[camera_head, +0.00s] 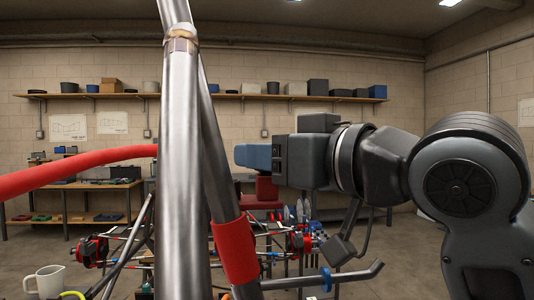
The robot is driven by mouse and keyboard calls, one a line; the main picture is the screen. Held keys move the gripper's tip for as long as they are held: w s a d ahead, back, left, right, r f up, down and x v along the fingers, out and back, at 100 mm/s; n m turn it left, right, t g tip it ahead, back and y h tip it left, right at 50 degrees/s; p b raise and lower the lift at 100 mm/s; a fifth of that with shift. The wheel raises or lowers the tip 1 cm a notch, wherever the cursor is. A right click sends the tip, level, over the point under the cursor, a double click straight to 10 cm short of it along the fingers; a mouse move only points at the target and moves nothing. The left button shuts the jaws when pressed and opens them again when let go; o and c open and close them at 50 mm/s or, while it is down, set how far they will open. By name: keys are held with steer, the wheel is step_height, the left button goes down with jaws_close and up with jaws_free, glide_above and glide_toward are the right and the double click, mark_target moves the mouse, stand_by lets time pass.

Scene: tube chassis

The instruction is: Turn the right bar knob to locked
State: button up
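My gripper (240,157) reaches in from the right, its blue finger end pointing left, beside the upright metal tubes. I see it side-on, so the gap between the fingers does not show. No knob is clearly marked as the right bar knob. A red and black round part (300,243) sits low, right of the tubes and below my gripper, and may be it. A similar red and black part (91,251) sits low on the left. Both are small and partly cluttered, and their turn position cannot be read. My gripper is apart from both.
Thick grey tubes (182,170) stand close in front, with a red sleeve (236,250) on one. A red padded tube (75,171) crosses at left. A grey bar with an upturned end (350,276) lies low at right. A white mug (45,281) stands low left. Shelves and benches line the back wall.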

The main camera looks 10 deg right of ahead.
steer(key=c, duration=0.6)
steer(key=shift+c, duration=0.2)
steer(key=n+g+y+b, duration=0.1)
steer(key=n+g+y, duration=0.2)
steer(key=shift+w, duration=0.1)
steer(key=n+g+y+b, duration=0.1)
steer(key=n+g, duration=0.1)
steer(key=g, duration=0.1)
steer(key=n+g+y+b, duration=0.2)
steer(key=g, duration=0.1)
steer(key=shift+y, duration=0.3)
steer(key=n+g, duration=0.3)
steer(key=g, duration=0.1)
steer(key=n+g+b, duration=0.1)
steer(key=n+g, duration=0.2)
steer(key=g, duration=0.2)
steer(key=shift+r, duration=0.1)
steer(key=n+g, duration=0.2)
steer(key=g, duration=0.1)
steer(key=shift+g, duration=0.3)
steer(key=shift+n+g+h+p, duration=0.4)
steer(key=shift+n+g+h, duration=1)
steer(key=shift+g, duration=0.4)
